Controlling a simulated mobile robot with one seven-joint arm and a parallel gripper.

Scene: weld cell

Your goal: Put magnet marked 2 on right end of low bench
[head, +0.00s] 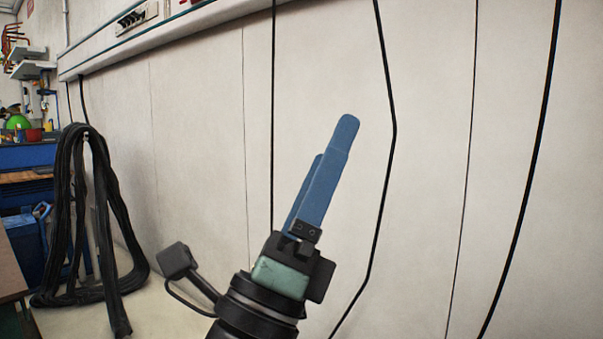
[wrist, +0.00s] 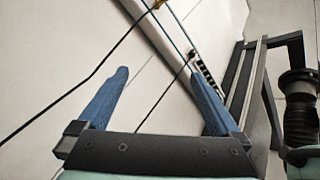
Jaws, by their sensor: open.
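My gripper (head: 332,150) is raised in front of a pale panelled wall in the head view, with its blue fingers pointing up. In the wrist view my gripper (wrist: 163,82) shows its two blue fingers spread wide apart, with nothing between them. No magnet marked 2 shows in either view. I cannot make out the low bench for sure in either view.
Black cables (head: 393,130) hang along the wall. A bundle of thick black hoses (head: 70,210) hangs to the floor at left. A blue workbench (head: 25,157) with a wooden shelf stands at far left. A rail with sockets (head: 137,18) runs along the upper wall.

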